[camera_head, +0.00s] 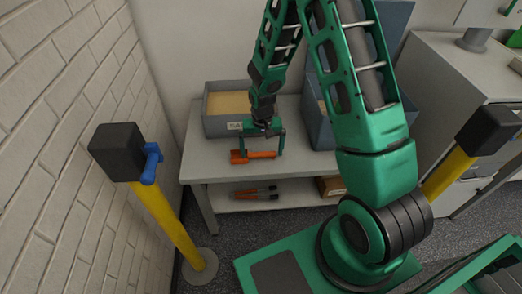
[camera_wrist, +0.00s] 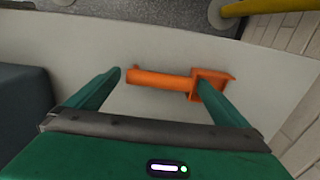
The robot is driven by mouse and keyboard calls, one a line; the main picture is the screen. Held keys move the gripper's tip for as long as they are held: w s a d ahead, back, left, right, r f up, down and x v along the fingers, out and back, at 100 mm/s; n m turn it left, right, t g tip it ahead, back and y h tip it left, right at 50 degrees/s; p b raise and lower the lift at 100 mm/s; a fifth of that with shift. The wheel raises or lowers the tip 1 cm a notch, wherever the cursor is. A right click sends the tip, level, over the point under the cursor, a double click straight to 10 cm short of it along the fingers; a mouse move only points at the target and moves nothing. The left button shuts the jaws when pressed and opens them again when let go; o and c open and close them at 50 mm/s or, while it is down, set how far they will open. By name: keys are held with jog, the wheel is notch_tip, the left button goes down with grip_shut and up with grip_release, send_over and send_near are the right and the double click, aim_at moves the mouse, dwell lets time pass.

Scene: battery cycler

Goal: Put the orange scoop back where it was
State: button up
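The orange scoop (camera_head: 262,155) lies near the front edge of the pale bench top (camera_head: 210,171), its handle to the right in the head view. In the wrist view the scoop (camera_wrist: 158,79) lies across the picture, with its handle to the left and its scoop end to the right. My gripper (camera_head: 263,148) is over the scoop, pointing down. Its fingers (camera_wrist: 158,75) are wide apart along the scoop's length. The left finger is by the handle end, and the right finger overlaps the scoop end. I cannot tell whether either finger touches it.
A grey labelled bin (camera_head: 222,127) with tan contents stands behind my gripper. A blue-grey bin (camera_head: 320,130) stands to the right, partly hidden by my arm. Orange-and-black tools (camera_head: 256,192) and a brown box (camera_head: 331,187) are on the lower shelf. A yellow post (camera_head: 165,222) stands at left.

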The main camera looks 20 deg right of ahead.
aim_at(262, 154)
notch_tip(262, 154, up, 12)
dwell(0.6)
jog(key=s+d+r+m, duration=0.1)
jog(key=s+d+r, duration=1)
jog(key=r, duration=0.1)
jog(key=s+d+r+m, duration=0.1)
jog(key=s+r, duration=0.2)
jog(key=s, duration=0.6)
jog(key=s+d+r, duration=0.2)
jog(key=s+r, duration=0.1)
jog(key=s, duration=0.7)
jog(key=shift+d+r+m, duration=0.15)
jog(key=shift+r+m, duration=0.05)
jog(key=shift+m, duration=0.2)
